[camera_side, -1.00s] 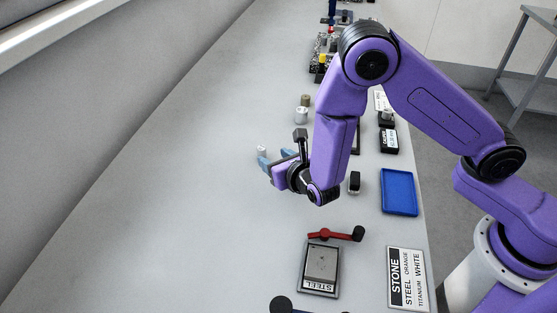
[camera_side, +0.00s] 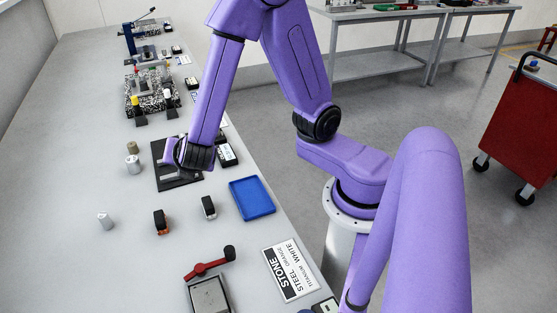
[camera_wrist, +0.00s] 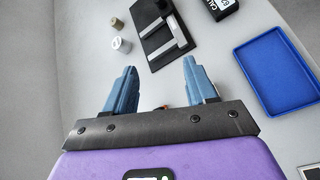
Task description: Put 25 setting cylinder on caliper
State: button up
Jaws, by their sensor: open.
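A metal caliper-like tool (camera_wrist: 172,46) with pale bars lies on a dark mat (camera_wrist: 148,22) in the wrist view. In the side view the mat (camera_side: 163,183) is partly hidden by my gripper (camera_side: 170,152). Two short cylinders stand left of the mat in the wrist view: a tan one (camera_wrist: 115,24) and a silver one (camera_wrist: 122,46). Another pale cylinder (camera_side: 104,221) stands alone nearer the camera in the side view. I cannot read which is 25. My gripper (camera_wrist: 159,65) is open and empty, its blue fingers wide apart on the near side of the mat.
A black labelled box (camera_wrist: 221,8) sits beyond the mat. A blue tray (camera_side: 252,198) lies to its right. Two small black-topped items (camera_side: 161,222) (camera_side: 208,207) stand nearer. A red-handled tool (camera_side: 210,265) and a sign (camera_side: 290,268) are in front. The left bench is mostly clear.

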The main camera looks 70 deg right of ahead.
jog(key=s+r+m+g+y, duration=0.2)
jog(key=s+m+g+y, duration=0.1)
jog(key=s, duration=0.7)
jog(key=s+d+r+m+g+y, duration=0.1)
jog(key=s+m+g+y, duration=0.3)
jog(key=s, duration=0.7)
jog(key=shift+s+d+r+m+g, duration=0.3)
jog(key=shift+r+m+g, duration=0.1)
jog(key=shift+m, duration=0.8)
jog(key=shift+w, duration=0.1)
jog(key=n+h, duration=0.1)
jog(key=n, duration=0.7)
send_over(102, 215)
jog(key=a, duration=0.2)
jog(key=f, duration=0.5)
jog(key=d+f, duration=0.1)
jog(key=f, duration=0.5)
jog(key=d+f, duration=0.1)
jog(key=f, duration=0.5)
jog(key=shift+f, duration=0.2)
